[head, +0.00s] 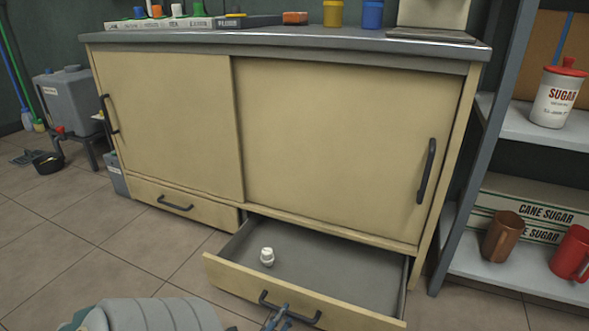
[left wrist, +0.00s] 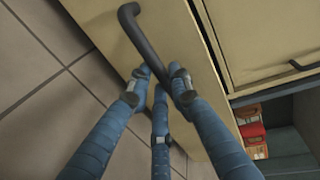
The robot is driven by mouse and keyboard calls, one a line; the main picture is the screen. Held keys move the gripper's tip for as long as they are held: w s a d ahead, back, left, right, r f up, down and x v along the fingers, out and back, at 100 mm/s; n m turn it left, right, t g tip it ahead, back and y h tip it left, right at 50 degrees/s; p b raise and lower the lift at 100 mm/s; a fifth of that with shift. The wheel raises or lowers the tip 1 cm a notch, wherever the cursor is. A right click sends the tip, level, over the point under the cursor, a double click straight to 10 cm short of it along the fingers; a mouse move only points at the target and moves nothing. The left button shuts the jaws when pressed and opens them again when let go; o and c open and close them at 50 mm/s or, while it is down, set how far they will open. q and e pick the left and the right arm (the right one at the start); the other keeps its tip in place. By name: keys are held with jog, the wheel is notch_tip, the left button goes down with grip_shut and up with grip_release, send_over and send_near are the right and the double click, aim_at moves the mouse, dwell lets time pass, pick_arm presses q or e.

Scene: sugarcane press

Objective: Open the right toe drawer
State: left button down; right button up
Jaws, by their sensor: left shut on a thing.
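The right toe drawer (head: 300,285) stands open under the cream cabinet, its grey inside showing. A small white object (head: 267,257) is in it. My left gripper (head: 278,316) is at the dark bar handle (head: 292,306) on the drawer front. In the left wrist view, the blue fingers of the left gripper (left wrist: 160,88) are shut on the handle (left wrist: 138,38), with the cream drawer front behind. My right gripper is not in view.
The left toe drawer (head: 185,203) is shut, as are both sliding doors (head: 340,150). A shelf rack (head: 520,262) with mugs and cane sugar boxes stands close on the right. The tiled floor (head: 90,240) is clear at front left.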

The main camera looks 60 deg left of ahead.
pick_arm(q)
jog(key=shift+s+d, duration=0.25)
jog(key=shift+s, duration=0.1)
jog(key=c, duration=1.6)
grip_release()
jog(key=shift+o, duration=0.2)
jog(key=v, duration=0.7)
jog(key=shift+s, duration=0.3)
jog(key=shift+d, duration=0.1)
